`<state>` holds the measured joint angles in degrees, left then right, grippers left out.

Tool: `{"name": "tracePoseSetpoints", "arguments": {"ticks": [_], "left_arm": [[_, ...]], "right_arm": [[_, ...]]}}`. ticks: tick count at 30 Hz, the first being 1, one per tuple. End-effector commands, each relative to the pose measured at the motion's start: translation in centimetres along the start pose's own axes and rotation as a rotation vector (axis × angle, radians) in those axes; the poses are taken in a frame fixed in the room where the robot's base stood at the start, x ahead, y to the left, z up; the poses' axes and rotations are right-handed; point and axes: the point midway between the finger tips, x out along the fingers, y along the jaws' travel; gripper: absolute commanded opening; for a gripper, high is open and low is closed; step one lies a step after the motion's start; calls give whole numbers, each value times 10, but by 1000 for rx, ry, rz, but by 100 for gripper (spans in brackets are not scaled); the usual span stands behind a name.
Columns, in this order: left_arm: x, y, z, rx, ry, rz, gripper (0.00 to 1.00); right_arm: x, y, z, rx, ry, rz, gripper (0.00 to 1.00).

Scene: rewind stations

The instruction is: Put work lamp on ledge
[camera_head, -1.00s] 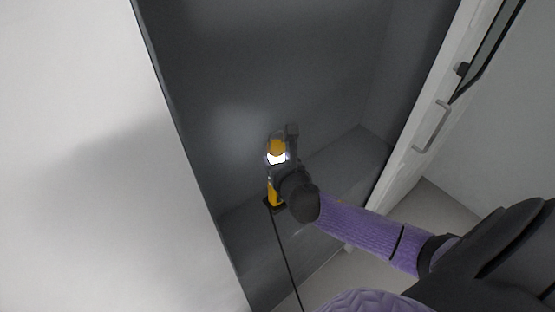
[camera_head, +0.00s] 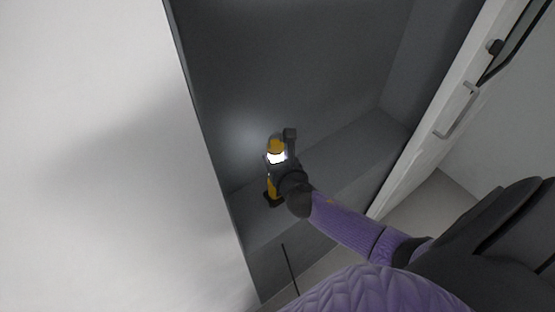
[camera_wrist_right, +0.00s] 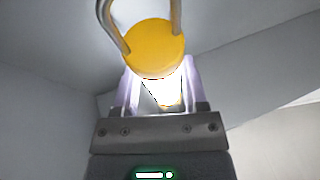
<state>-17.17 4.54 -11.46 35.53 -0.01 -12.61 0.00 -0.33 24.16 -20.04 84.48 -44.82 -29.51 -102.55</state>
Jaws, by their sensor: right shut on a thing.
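The work lamp (camera_head: 272,187) is yellow and black with a lit white light, and it is upright in the head view. My right gripper (camera_head: 279,168) is shut on it; its fingers are partly hidden by the wrist. In the right wrist view the lamp's round yellow top (camera_wrist_right: 154,48) and a metal hook show between the fingers of my right gripper (camera_wrist_right: 160,85). The grey ledge (camera_head: 345,160) lies in a dark recess. The lamp's base is over the ledge's left part; I cannot tell whether it touches. My left gripper is not in view.
A white wall (camera_head: 90,150) stands close on the left of the recess. A white door frame with a handle (camera_head: 457,110) stands on the right. The ledge is bare to the right of the lamp. A dark cord (camera_head: 289,268) hangs below the ledge's front.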

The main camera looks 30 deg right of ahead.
Motion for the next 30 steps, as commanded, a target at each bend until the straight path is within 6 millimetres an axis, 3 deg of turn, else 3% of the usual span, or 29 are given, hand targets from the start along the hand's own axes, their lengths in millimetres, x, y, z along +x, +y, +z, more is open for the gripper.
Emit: {"name": "tracePoseSetpoints", "arguments": {"ticks": [6, 7, 12, 22, 30], "left_arm": [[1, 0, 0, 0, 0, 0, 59], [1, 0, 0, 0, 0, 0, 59], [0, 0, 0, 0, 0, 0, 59], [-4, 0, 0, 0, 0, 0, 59], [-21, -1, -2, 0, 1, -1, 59]], "right_arm": [[1, 0, -1, -1, -2, 0, 0], [0, 0, -1, -1, -1, 0, 60], [0, 0, 0, -1, -1, 0, 91], [-6, 0, 3, -2, 1, 1, 91], [-75, 0, 3, -2, 2, 2, 91]]}}
